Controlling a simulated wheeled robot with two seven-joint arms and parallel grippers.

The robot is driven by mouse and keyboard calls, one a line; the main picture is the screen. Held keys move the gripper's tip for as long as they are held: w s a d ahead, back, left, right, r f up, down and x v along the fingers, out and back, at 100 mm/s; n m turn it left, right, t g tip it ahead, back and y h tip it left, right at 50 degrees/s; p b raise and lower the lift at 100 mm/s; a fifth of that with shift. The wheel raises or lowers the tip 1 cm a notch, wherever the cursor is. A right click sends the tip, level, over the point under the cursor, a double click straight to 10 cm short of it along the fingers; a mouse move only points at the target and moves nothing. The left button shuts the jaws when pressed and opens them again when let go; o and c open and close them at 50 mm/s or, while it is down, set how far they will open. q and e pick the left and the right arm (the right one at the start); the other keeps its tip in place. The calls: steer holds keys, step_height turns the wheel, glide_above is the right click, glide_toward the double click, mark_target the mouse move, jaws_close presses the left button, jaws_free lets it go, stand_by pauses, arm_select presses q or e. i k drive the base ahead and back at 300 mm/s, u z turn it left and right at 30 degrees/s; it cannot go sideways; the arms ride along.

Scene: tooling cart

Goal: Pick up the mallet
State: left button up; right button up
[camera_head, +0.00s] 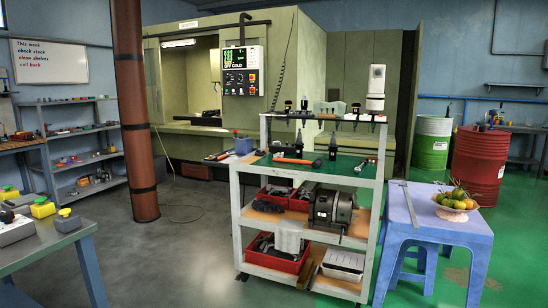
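The tooling cart (237,205) stands in the middle of the head view, with a green mat on its top shelf. A tool with an orange-red handle (293,161) lies on that mat near the front edge. It may be the mallet, but it is too small to be sure. Another small dark and reddish tool (217,156) lies at the cart's left top corner, and its kind is also unclear. Neither of my grippers shows in the head view, and nothing touches the tools.
Upright dark tool holders (332,146) stand on the cart top, below a raised rack. Red bins (276,262) fill lower shelves. A blue stool (440,228) with a fruit bowl (455,213) stands close at right. A grey table (40,247) is at left; open floor lies between.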

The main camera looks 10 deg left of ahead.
mark_target(314, 166)
steer(key=u, duration=0.55)
steer(key=i, duration=1.25)
steer(key=u, duration=0.6)
steer(key=i, duration=2.35)
steer(key=z, duration=2.5)
